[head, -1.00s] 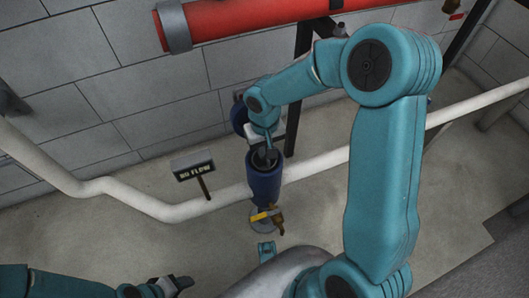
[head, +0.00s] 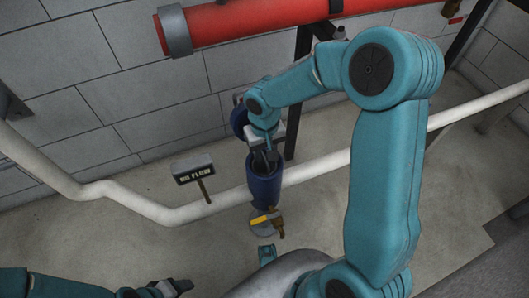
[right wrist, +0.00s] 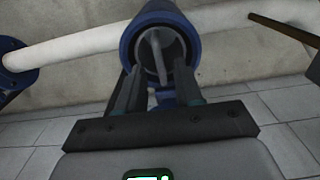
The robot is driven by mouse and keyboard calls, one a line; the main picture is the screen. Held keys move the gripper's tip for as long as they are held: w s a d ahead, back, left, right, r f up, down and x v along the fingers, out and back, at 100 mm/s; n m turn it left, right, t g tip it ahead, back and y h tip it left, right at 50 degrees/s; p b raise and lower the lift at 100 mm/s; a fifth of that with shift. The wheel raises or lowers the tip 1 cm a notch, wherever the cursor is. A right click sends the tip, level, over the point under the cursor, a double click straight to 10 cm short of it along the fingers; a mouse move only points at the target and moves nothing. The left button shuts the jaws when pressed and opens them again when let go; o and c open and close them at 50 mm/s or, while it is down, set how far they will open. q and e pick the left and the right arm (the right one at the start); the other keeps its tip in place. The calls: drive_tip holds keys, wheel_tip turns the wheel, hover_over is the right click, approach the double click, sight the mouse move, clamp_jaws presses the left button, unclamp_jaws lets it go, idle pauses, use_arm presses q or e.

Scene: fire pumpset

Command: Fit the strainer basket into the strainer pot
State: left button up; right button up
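The strainer pot (head: 264,187) is an upright dark blue cylinder with an open top, set in the white pipe line. In the right wrist view its round blue rim (right wrist: 187,32) shows at the top middle. A grey piece inside the pot, seemingly the strainer basket with its upright handle (right wrist: 158,55), sits within the rim; its depth is hard to tell. My right gripper (head: 268,160) is just above the pot mouth. Its two fingers (right wrist: 158,88) stand apart with nothing visible clamped between them. My left gripper (head: 176,287) is low at the left, far from the pot, its fingers unclear.
A white pipe (head: 320,166) runs across, and a red pipe (head: 250,20) runs above.

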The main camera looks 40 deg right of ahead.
wheel_tip(320, 180, up, 10)
drive_tip(key=p, duration=0.3)
drive_tip(key=s+a+f+n+y, duration=0.1)
drive_tip(key=s+a+f+y, duration=0.15)
drive_tip(key=a+f, duration=0.4)
drive_tip(key=s+a+f+y, duration=0.1)
drive_tip(key=s+a+f, duration=0.25)
drive_tip(key=f, duration=0.55)
drive_tip(key=s+a+f, duration=0.4)
drive_tip(key=s+f, duration=0.4)
drive_tip(key=shift+s+a+f, duration=0.3)
drive_tip(key=shift+s+a, duration=0.05)
drive_tip(key=shift+a, duration=0.05)
drive_tip(key=shift+y, duration=0.25)
wheel_tip(320, 180, up, 20)
drive_tip(key=p, duration=1.9)
